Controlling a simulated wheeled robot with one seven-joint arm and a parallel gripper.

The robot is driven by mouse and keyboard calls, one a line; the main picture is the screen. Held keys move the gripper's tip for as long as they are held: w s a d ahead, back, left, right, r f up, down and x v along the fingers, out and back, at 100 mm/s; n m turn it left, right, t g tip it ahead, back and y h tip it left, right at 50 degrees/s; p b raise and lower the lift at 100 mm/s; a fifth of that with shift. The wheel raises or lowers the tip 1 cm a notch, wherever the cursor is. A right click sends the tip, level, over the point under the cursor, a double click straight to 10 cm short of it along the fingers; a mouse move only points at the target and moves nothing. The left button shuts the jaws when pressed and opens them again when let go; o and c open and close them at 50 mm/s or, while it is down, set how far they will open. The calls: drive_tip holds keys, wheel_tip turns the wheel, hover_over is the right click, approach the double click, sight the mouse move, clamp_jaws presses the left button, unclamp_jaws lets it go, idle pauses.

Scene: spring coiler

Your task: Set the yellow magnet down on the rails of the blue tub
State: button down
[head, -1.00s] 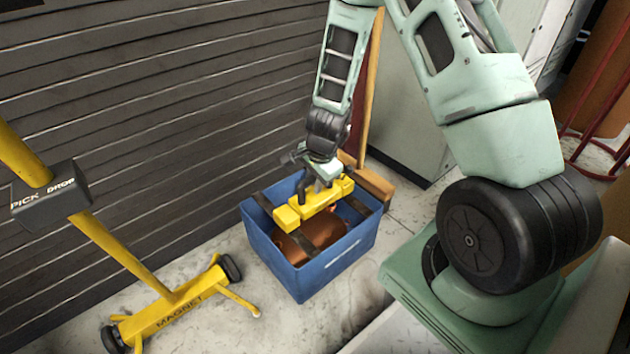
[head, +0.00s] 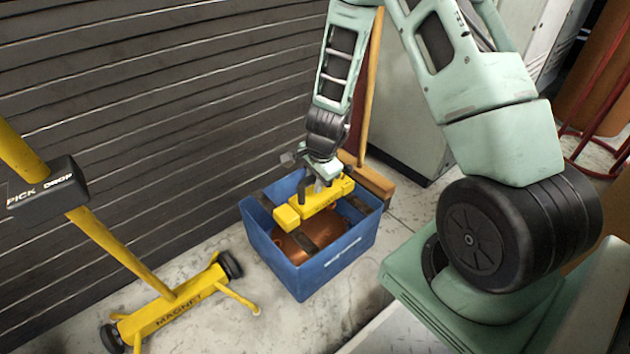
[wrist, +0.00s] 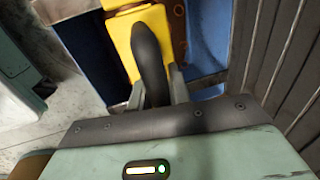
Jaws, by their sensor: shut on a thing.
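The yellow magnet (head: 313,203) is a bar with a dark handle, seen at the blue tub in the head view. My gripper (head: 322,180) is shut on the magnet's dark handle, which also shows between the fingers in the wrist view (wrist: 148,55). The blue tub (head: 325,270) stands on the floor with dark rails (head: 361,206) across its top and a copper-coloured round thing (head: 310,236) inside. The magnet lies across the tub's opening at about rail height. I cannot tell whether it touches the rails.
A yellow wheeled magnet sweeper (head: 175,310) with a PICK/DROP box (head: 48,190) stands at the left. A ribbed dark shutter (head: 180,110) runs behind the tub. A wooden broom (head: 372,182) leans close behind it, beside a grey cabinet (head: 415,110).

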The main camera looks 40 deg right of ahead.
drive_tip(key=shift+f, duration=0.25)
idle(0.6)
drive_tip(key=c, duration=1.2)
unclamp_jaws()
drive_tip(key=shift+c, duration=0.2)
drive_tip(key=s+r+p, duration=0.3)
drive_tip(key=r+p, duration=0.7)
drive_tip(key=r, duration=0.7)
drive_tip(key=shift+s, duration=0.2)
